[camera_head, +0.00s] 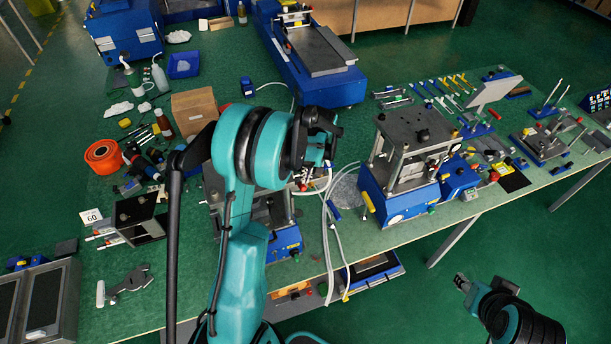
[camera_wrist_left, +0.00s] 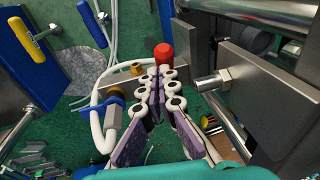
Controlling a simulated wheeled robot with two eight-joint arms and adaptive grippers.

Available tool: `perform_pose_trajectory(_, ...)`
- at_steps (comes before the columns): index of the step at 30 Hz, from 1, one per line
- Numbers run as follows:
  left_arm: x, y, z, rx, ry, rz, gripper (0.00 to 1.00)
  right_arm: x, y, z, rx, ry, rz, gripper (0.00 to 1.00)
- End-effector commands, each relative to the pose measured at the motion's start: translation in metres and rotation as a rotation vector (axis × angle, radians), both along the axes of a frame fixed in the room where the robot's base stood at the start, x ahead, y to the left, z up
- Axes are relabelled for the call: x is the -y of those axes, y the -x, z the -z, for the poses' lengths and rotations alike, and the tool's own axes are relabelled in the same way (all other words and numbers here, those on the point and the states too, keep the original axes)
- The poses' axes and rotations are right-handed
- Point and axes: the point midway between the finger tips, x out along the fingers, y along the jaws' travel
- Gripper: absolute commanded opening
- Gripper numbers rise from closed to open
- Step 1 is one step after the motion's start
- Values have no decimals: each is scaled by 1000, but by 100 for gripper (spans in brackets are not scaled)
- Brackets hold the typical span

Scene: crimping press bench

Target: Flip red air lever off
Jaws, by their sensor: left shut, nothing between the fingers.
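The red air lever (camera_wrist_left: 163,54) shows as a red cap at the top centre of the left wrist view, by a pale fitting with white hoses. My left gripper (camera_wrist_left: 160,72) is shut and empty, its fingertips together right at the near side of the red cap. I cannot tell whether they touch it. In the head view my left gripper (camera_head: 326,150) is over the bench beside the hoses, and my arm hides much of the press behind it. My right gripper (camera_head: 462,283) is off the bench's front edge at lower right, too small to read its fingers.
A blue-based press (camera_head: 398,190) stands right of the left gripper. White hoses (camera_head: 330,235) hang down to its left. In the left wrist view a steel block with a bolt (camera_wrist_left: 225,78) is close on the right.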

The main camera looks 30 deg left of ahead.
Motion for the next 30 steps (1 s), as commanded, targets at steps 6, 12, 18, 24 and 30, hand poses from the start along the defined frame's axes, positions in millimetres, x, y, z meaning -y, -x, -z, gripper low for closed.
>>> perform_pose_trajectory(6,2,2,4,12,-15,2,0,0,0,7,0,0,0,40)
perform_pose_trajectory(12,8,11,18,87,-101,3,0,0,0,31,0,0,0,40)
perform_pose_trajectory(18,10,14,18,118,-136,0,0,0,0,35,0,0,0,40)
perform_pose_trajectory(24,11,14,18,114,-134,0,0,0,0,34,0,0,0,40)
perform_pose_trajectory(30,11,14,15,114,-134,0,0,0,0,33,0,0,0,40)
